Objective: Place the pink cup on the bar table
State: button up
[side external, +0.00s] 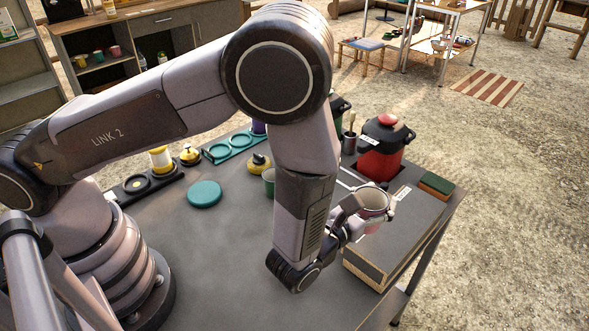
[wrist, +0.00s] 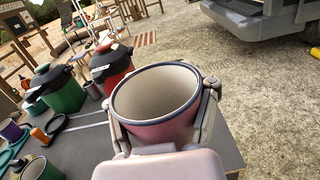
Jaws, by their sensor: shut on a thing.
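The pink cup (side external: 371,201) is upright or nearly so, above the raised grey block at the right end of the dark work table (side external: 225,260). Its dark rim and empty pale inside show in the wrist view (wrist: 157,98). My gripper (side external: 368,208) is shut on the cup, with one finger on each side of its wall. The cup's base is hard to make out, so I cannot tell whether it touches the block. I cannot tell for sure which surface is the bar table; a tall pale-legged table (side external: 443,48) stands far back on the ground.
A red lidded container (side external: 381,152) stands close behind the cup, with a green container (wrist: 58,88) beside it. The raised block (side external: 395,243) has a green-topped piece (side external: 437,185) at its back corner. A teal disc (side external: 204,194) and several cups lie left.

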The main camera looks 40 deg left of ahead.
jog(key=s+a+r, duration=0.1)
jog(key=s+a, duration=0.1)
jog(key=s+a+r, duration=0.2)
jog(key=s, duration=0.1)
jog(key=s+a+r, duration=0.1)
jog(key=s+r, duration=0.1)
jog(key=s, duration=0.1)
jog(key=shift+a+r, duration=0.1)
jog(key=shift+a, duration=0.3)
jog(key=s+a+f+n+g+y, duration=0.2)
jog(key=a+f+n+g+y, duration=0.1)
jog(key=a+f+n+y, duration=0.1)
jog(key=s+a+f+n+g+y, duration=0.3)
jog(key=a+f+y, duration=0.4)
jog(key=a, duration=0.3)
jog(key=s+a+f+n+g+y, duration=0.3)
jog(key=a+f+n+g+y, duration=0.2)
jog(key=a+n+y, duration=0.2)
jog(key=shift+s+a+f, duration=0.1)
jog(key=shift+s+f, duration=0.05)
jog(key=shift+s, duration=0.05)
jog(key=shift+f, duration=2.1)
jog(key=o, duration=1.3)
jog(key=shift+f, duration=0.15)
